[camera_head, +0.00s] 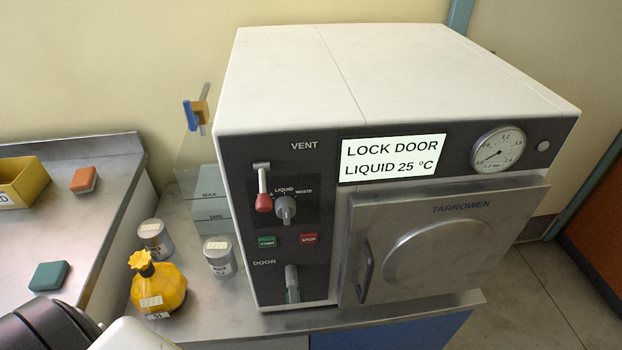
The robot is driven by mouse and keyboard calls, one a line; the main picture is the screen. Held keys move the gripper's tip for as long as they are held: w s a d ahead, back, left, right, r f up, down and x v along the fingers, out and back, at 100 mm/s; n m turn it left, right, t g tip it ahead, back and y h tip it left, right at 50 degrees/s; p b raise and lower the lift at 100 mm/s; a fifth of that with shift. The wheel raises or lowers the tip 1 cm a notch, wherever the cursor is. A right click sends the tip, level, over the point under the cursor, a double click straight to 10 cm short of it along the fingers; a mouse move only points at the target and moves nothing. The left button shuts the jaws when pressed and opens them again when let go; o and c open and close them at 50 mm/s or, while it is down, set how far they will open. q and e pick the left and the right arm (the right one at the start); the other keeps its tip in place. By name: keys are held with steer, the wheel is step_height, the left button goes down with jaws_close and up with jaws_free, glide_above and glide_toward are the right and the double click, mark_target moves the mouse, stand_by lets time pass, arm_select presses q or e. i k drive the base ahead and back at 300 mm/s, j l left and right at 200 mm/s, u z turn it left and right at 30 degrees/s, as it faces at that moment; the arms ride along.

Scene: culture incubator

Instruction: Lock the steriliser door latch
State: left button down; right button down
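The steriliser (390,80) is a white box with a dark front panel. Its display (393,158) reads "LOCK DOOR" and "LIQUID 25 °C". The door latch (292,284) is a short metal lever with a greenish part, below the word "DOOR" at the panel's lower left; it appears to point down. The grey metal door (440,245), marked "TARROWEN", lies against the front and looks closed; a small gap cannot be ruled out. Its dark handle (365,272) is on the left side. Neither gripper shows; only parts of my arm appear at the bottom left.
A red-knobbed vent lever (264,187), selector dial (286,208), green button (267,242) and red button (309,239) sit above the latch. A yellow flask (160,287) and two tins (219,258) (154,238) stand left of the steriliser.

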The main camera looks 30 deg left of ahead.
mark_target(290, 276)
steer(key=u, duration=0.95)
steer(key=k+l+z, duration=0.1)
steer(key=z, duration=0.25)
steer(key=k, duration=0.1)
